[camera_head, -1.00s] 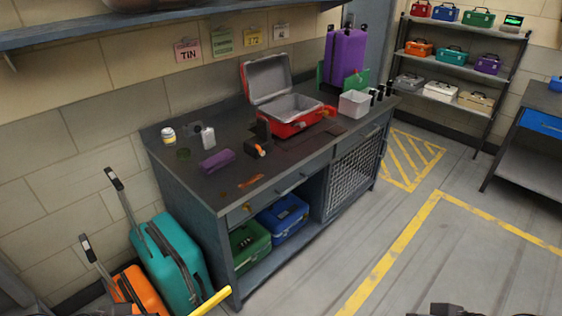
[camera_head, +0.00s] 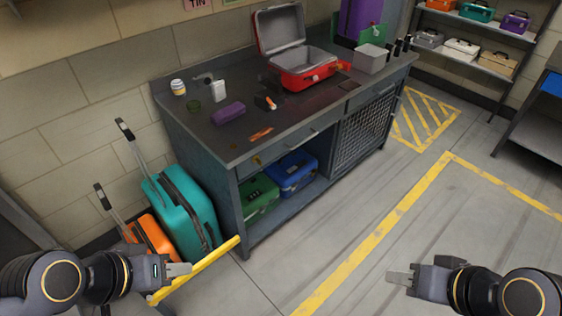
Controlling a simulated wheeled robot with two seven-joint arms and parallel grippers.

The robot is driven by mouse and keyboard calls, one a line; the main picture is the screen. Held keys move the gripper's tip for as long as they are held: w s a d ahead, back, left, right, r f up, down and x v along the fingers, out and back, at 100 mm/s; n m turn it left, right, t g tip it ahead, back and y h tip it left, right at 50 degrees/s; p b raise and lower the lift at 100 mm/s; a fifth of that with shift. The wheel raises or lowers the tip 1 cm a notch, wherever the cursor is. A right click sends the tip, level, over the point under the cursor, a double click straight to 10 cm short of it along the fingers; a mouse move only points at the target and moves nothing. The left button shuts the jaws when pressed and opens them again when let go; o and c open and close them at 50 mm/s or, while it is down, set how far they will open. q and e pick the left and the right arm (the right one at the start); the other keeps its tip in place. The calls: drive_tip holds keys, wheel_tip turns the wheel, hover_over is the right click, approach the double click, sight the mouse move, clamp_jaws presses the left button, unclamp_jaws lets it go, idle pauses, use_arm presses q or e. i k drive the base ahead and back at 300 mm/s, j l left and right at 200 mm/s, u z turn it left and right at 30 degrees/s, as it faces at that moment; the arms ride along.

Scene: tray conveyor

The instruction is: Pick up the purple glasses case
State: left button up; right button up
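The purple glasses case (camera_head: 228,113) lies on the dark workbench top (camera_head: 205,135), left of the middle. My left gripper (camera_head: 190,269) is at the lower left, in front of the bench and well away from the case. My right gripper (camera_head: 388,277) is at the lower right, over the floor and far from the case. Both grippers are seen side-on, and I cannot tell whether their fingers are apart. Nothing shows in either one.
An open red case (camera_head: 305,78) stands behind the glasses case to the right. A white bottle (camera_head: 218,91), a pill jar (camera_head: 178,87) and an orange tool (camera_head: 261,134) lie near it. Teal (camera_head: 185,205) and orange (camera_head: 152,236) suitcases and a yellow bar (camera_head: 215,256) stand left of the bench.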

sight(224, 116)
drive_tip(key=i+u, duration=0.1)
drive_tip(key=u, duration=0.45)
drive_tip(key=i+u, duration=0.35)
drive_tip(key=i, duration=0.2)
drive_tip(key=i+l+u, duration=0.35)
drive_tip(key=i, duration=0.5)
